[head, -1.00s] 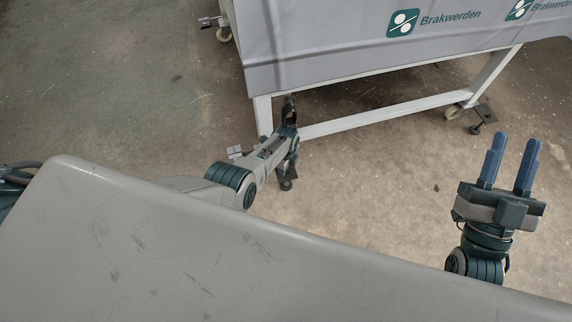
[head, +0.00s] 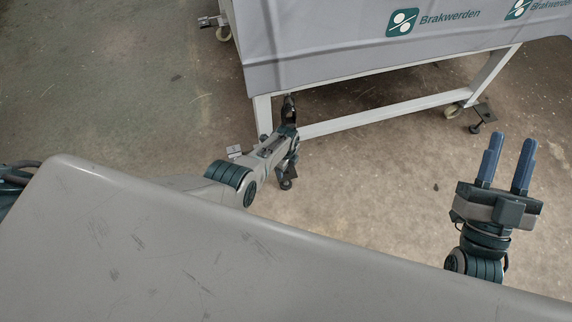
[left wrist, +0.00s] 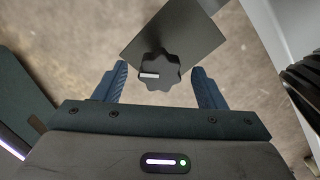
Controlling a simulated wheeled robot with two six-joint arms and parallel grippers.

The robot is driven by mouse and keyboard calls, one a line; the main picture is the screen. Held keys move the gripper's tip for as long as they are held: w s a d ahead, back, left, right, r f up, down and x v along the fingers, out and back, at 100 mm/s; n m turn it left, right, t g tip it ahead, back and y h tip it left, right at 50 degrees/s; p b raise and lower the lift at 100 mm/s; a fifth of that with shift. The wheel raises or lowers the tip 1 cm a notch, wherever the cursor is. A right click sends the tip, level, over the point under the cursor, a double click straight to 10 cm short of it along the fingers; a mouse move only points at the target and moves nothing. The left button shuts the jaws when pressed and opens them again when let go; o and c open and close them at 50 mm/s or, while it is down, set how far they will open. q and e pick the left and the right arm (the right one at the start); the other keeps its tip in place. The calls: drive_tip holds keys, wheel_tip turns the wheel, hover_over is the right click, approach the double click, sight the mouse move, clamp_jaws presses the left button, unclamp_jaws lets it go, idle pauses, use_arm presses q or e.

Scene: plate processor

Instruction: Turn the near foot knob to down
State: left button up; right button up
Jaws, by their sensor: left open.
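In the left wrist view, a black lobed knob (left wrist: 160,71) with a short white mark on its left part sits against a dark square plate (left wrist: 190,38). My left gripper (left wrist: 160,70) is open, with one blue finger on each side of the knob. Gaps show between the fingers and the knob. In the head view, my left arm reaches to the near leg of the covered table; its own links hide most of the gripper and knob there. My right gripper (head: 508,150) is open and empty above the floor at the right.
The grey-covered table (head: 330,50) has a white lower frame (head: 390,116). Another foot (head: 476,127) stands beside a caster (head: 453,111) at its right leg. A pale metal piece (left wrist: 290,30) is close at the right in the left wrist view.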

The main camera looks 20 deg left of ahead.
use_arm(q)
drive_tip(key=shift+r, duration=0.1)
use_arm(e)
drive_tip(key=shift+w, duration=0.1)
use_arm(q)
drive_tip(key=shift+r+p, duration=0.8)
drive_tip(key=shift+r, duration=0.1)
drive_tip(key=shift+r+p, duration=0.7)
drive_tip(key=shift+r, duration=0.25)
use_arm(e)
wheel_tip(320, 180, down, 14)
drive_tip(key=m+g, duration=0.1)
drive_tip(key=g, duration=0.8)
use_arm(q)
drive_tip(key=shift+r+p, duration=0.65)
drive_tip(key=shift+r, duration=0.3)
drive_tip(key=shift+r+p, duration=1.45)
drive_tip(key=shift+r, duration=1.05)
use_arm(e)
drive_tip(key=s+f+g+h, duration=0.1)
drive_tip(key=s+f+g, duration=0.6)
drive_tip(key=s+g, duration=0.1)
drive_tip(key=shift+s+a+f+g, duration=0.3)
drive_tip(key=shift+a+f+g, duration=0.05)
drive_tip(key=shift+f+g, duration=0.05)
